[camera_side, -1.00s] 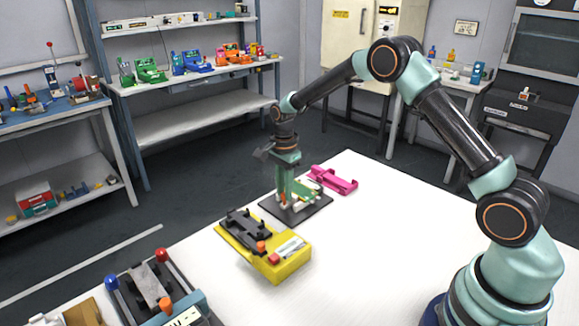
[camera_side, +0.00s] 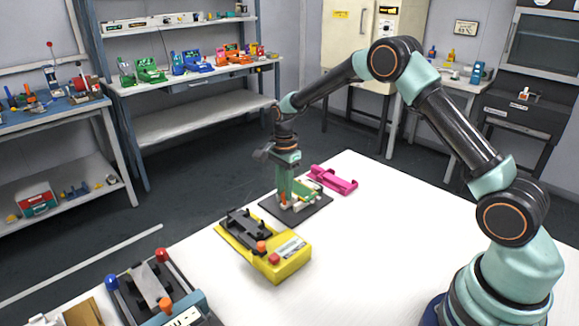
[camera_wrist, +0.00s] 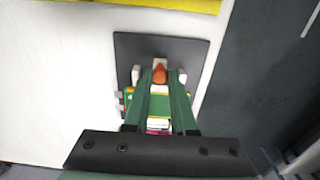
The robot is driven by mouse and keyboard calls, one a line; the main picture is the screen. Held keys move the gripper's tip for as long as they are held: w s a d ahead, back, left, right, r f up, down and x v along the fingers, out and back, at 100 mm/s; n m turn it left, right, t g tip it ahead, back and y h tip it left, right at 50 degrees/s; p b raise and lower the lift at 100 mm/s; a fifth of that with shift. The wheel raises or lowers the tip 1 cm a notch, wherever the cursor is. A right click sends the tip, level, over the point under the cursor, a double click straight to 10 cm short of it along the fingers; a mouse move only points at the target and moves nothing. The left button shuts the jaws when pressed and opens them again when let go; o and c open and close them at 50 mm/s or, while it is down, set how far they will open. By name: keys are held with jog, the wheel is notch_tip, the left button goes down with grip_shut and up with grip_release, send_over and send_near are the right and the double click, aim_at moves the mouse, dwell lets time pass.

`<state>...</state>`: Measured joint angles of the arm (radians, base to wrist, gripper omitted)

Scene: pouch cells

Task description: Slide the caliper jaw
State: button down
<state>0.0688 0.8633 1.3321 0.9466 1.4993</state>
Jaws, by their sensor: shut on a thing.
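The caliper device stands on a dark square plate (camera_side: 318,208), with green, yellow and white parts showing beside my gripper (camera_side: 285,200). My gripper points straight down over the plate. In the wrist view its two green fingers (camera_wrist: 160,78) are shut on an orange knob (camera_wrist: 159,72), which looks like the handle of the caliper jaw. White blocks stand close on either side of the fingertips. The fingers hide much of the caliper, including most of the jaw's track.
A yellow fixture (camera_side: 292,262) with a black cradle stands nearer the camera. A magenta cradle (camera_side: 335,180) lies just behind the plate. Another fixture with red and blue knobs (camera_side: 168,300) is at the front left. The white table is clear to the right.

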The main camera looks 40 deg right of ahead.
aim_at(276, 212)
jog(key=shift+a, duration=1.55)
jog(key=c, duration=0.7)
grip_release()
jog(key=shift+c, duration=0.2)
jog(key=shift+r, duration=0.1)
notch_tip(276, 212, up, 12)
